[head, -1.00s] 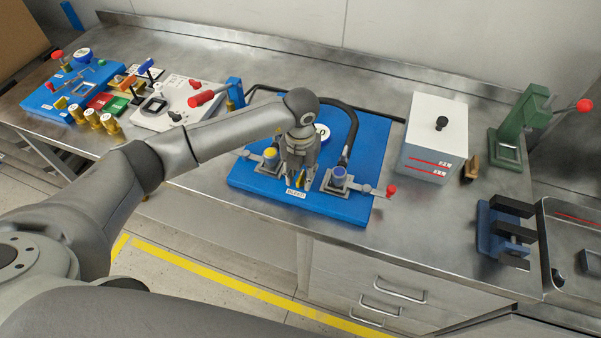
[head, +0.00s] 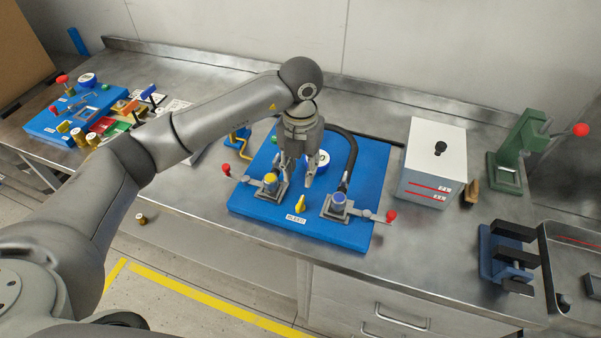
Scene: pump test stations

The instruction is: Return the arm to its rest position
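My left gripper (head: 299,178) hangs fingers down above the blue pump test board (head: 350,232) in the middle of the bench. Its fingers are spread apart, with nothing seen between them. Just below it on the board is a yellow bleed knob (head: 300,204) above a "BLEED" label, apart from the fingers. My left arm (head: 225,110) reaches in from the left, raised over the bench. A gauge (head: 322,160) on the board is partly hidden behind the gripper. My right gripper is not in view.
Red-tipped valve levers (head: 391,215) stick out at the board's sides. A white box (head: 436,150), a green press (head: 520,145) and a blue clamp (head: 497,255) stand on the right. Another blue board (head: 60,125) is at the far left. The bench front right of centre is clear.

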